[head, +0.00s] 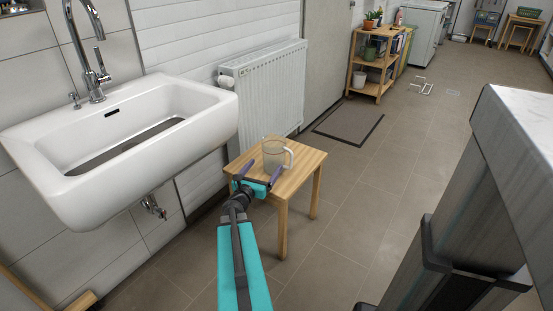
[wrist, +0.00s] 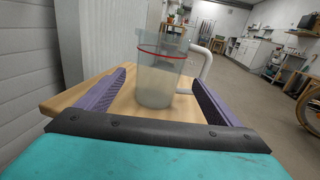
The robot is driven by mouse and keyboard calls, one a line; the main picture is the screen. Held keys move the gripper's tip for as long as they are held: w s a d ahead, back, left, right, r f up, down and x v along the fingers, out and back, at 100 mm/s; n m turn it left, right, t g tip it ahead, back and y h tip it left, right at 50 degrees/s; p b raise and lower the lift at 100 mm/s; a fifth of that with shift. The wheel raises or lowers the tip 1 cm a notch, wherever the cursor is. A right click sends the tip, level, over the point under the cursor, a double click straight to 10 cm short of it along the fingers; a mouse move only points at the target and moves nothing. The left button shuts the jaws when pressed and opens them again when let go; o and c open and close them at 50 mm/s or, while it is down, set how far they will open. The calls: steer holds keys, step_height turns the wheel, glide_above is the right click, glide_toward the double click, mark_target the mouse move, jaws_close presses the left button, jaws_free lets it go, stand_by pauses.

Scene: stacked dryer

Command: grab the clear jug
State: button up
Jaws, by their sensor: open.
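The clear jug (head: 273,154) stands upright on a small wooden stool (head: 300,176) between the sink and the open floor. It is see-through, with a pale handle on its right side. In the wrist view the jug (wrist: 160,75) has a red line around its upper part, and its handle is to the right. My gripper (head: 259,175) is open and empty, just in front of the jug. In the wrist view its two purple fingers (wrist: 158,85) point forward on either side of the jug's lower part. I cannot tell whether the jug's body is between the fingertips or just beyond them.
A white sink (head: 120,130) with a tap is on the left. A white radiator (head: 265,90) stands behind the stool. A grey-sided counter (head: 440,220) fills the right. A wooden shelf (head: 378,62) with plants stands further back.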

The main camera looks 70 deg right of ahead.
mark_target(270, 160)
steer(key=shift+d, duration=0.15)
steer(key=shift+s+d+b, duration=0.15)
steer(key=shift+d+b, duration=0.05)
steer(key=shift+d, duration=1.95)
steer(key=shift+s+d+b, duration=0.15)
steer(key=shift+d, duration=1.95)
steer(key=shift+d, duration=0.1)
steer(key=shift+d+b, duration=0.4)
steer(key=shift+d, duration=2.05)
steer(key=c, duration=0.9)
steer(key=shift+o, duration=0.2)
steer(key=shift+r, duration=0.25)
